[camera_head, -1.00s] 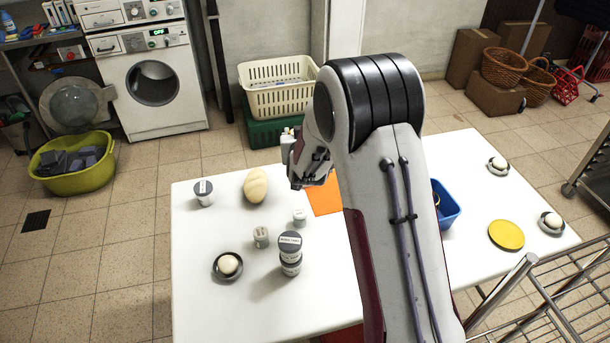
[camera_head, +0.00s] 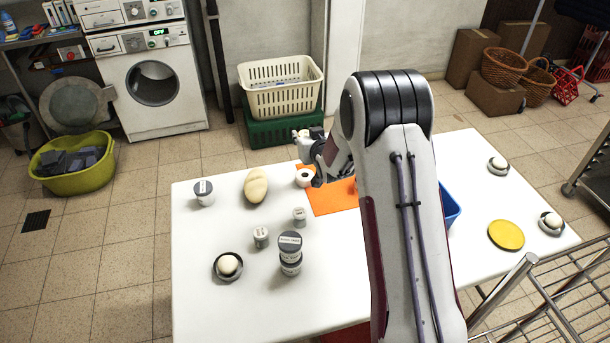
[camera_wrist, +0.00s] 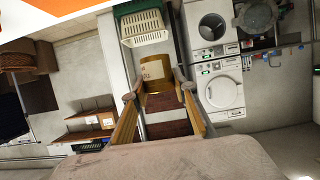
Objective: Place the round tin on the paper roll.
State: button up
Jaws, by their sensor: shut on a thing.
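The round tin (camera_wrist: 157,72) is a gold-brown cylinder with a paler label, seen in the wrist view between my two fingers. My gripper (camera_wrist: 158,90) is shut on it. In the head view my gripper (camera_head: 322,160) is partly hidden by my arm, and the tin cannot be made out there. The paper roll (camera_head: 304,178), white with a dark hole in its top, stands at the left end of the orange mat (camera_head: 333,198). My gripper is up and to the right of it in the picture, apart from it as far as I can see.
Left on the white table (camera_head: 225,315) are a pale oval loaf-like thing (camera_head: 256,186), a lidded jar (camera_head: 204,193), small jars, a stack of two jars (camera_head: 290,250) and a ball in a dish (camera_head: 228,266). A blue bin (camera_head: 450,205) and yellow disc (camera_head: 506,235) are right.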

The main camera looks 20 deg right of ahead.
jog(key=shift+f, duration=0.85)
jog(key=shift+f, duration=0.1)
send_over(305, 175)
jog(key=shift+f, duration=3.05)
jog(key=shift+f, duration=1.9)
jog(key=shift+f, duration=0.1)
jog(key=o, duration=1.1)
